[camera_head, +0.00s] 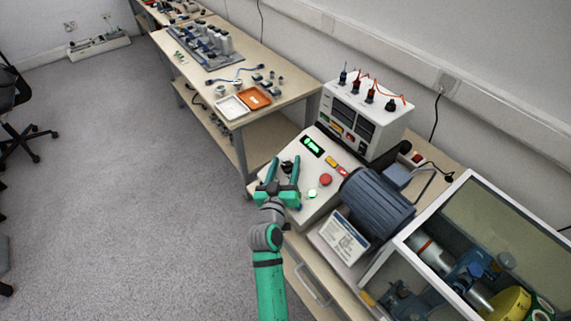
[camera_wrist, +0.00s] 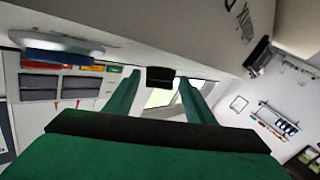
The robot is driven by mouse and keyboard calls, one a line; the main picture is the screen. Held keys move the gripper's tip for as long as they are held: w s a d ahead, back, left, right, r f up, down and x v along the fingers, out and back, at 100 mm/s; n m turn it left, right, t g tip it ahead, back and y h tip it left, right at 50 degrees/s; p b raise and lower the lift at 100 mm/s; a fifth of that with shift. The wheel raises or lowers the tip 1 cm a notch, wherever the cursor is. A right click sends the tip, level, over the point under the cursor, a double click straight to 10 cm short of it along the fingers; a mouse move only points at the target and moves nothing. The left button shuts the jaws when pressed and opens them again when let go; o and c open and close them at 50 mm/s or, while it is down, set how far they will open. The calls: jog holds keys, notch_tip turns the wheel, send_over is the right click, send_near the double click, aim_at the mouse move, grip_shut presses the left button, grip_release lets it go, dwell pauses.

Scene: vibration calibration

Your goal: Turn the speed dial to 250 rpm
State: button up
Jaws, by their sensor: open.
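The speed dial looks like a small black knob (camera_head: 287,166) on the sloped pale control panel (camera_head: 318,207), left of a green-lit display (camera_head: 312,146) whose digits are too small to read. My gripper (camera_head: 284,163) has green fingers spread at the panel, one on each side of the knob. In the wrist view, the black knob (camera_wrist: 160,77) shows between the fingertips of my gripper (camera_wrist: 158,80), with a visible gap on both sides. I see no contact. The dial's scale and pointer cannot be made out.
The panel also carries a red round button (camera_head: 326,180), a pale green lit button (camera_head: 312,194) and yellow and red switches (camera_head: 337,166). An instrument box (camera_head: 365,115) with cables stands behind. A blue motor (camera_head: 376,203) is to the right. Open floor (camera_head: 130,200) lies left.

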jog(key=shift+w+d, duration=0.2)
jog(key=c, duration=1)
